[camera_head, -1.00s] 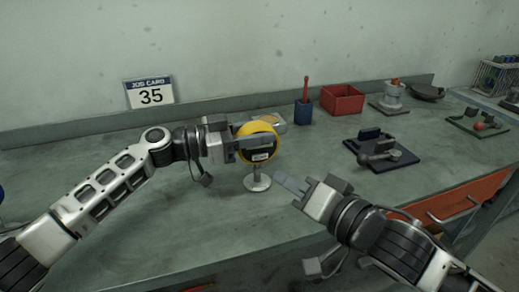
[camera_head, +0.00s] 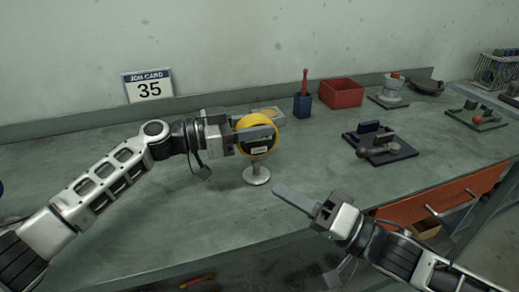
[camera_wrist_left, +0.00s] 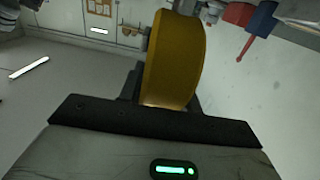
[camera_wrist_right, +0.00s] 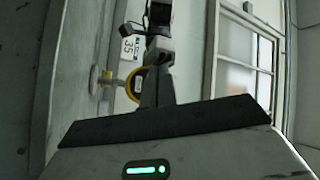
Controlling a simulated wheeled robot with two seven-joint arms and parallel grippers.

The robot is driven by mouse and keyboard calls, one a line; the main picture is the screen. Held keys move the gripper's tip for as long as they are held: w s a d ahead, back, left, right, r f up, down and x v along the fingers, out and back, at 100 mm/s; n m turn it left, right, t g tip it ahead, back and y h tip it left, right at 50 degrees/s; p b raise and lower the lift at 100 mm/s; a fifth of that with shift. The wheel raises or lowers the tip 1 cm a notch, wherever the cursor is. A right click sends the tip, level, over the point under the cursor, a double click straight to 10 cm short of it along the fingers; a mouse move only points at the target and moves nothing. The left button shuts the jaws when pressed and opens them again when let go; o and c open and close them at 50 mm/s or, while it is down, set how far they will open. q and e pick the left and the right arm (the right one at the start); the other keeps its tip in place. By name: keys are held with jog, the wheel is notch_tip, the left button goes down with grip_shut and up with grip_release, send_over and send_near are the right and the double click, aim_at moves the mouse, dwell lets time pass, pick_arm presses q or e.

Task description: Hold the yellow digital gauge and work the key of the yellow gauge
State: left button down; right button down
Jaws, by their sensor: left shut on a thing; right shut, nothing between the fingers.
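The yellow digital gauge (camera_head: 262,122) is a round yellow body with a dark face and a pale label, above a small round metal stand (camera_head: 256,175) on the bench. My left gripper (camera_head: 256,133) is shut on the gauge from the left. The gauge's yellow side also fills the middle of the left wrist view (camera_wrist_left: 172,60). My right gripper (camera_head: 276,188) is shut and empty, low and to the right of the stand, apart from the gauge. The gauge shows small in the right wrist view (camera_wrist_right: 131,84). The key cannot be made out.
A job card reading 35 (camera_head: 148,86) stands at the back left. A blue cup with a red tool (camera_head: 303,103), a red bin (camera_head: 342,92) and a dark fixture plate (camera_head: 380,150) are to the right. An orange drawer (camera_head: 445,198) is at the bench front. The left bench top is clear.

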send_near(252, 149)
jog(key=shift+s+a+x, duration=0.1)
jog(key=shift+s+x, duration=0.05)
jog(key=shift+x, duration=0.7)
jog(key=shift+s+a+x, duration=0.1)
jog(key=shift+s+x, duration=0.05)
jog(key=shift+x, duration=0.65)
jog(key=shift+s+a+x, duration=0.1)
jog(key=shift+s+x, duration=0.05)
jog(key=shift+x, duration=0.7)
jog(key=shift+w+r, duration=0.1)
jog(key=shift+w, duration=0.3)
jog(key=shift+w+a, duration=0.15)
jog(key=shift+w, duration=0.2)
dwell(0.6)
dwell(0.3)
jog(key=shift+s+d, duration=0.25)
jog(key=shift+s, duration=0.5)
jog(key=shift+s, duration=0.1)
jog(key=shift+s+d, duration=0.2)
jog(key=shift+s, duration=0.55)
jog(key=shift+s+d, duration=0.25)
jog(key=shift+s, duration=0.55)
jog(key=shift+s+d, duration=0.2)
jog(key=shift+s, duration=0.55)
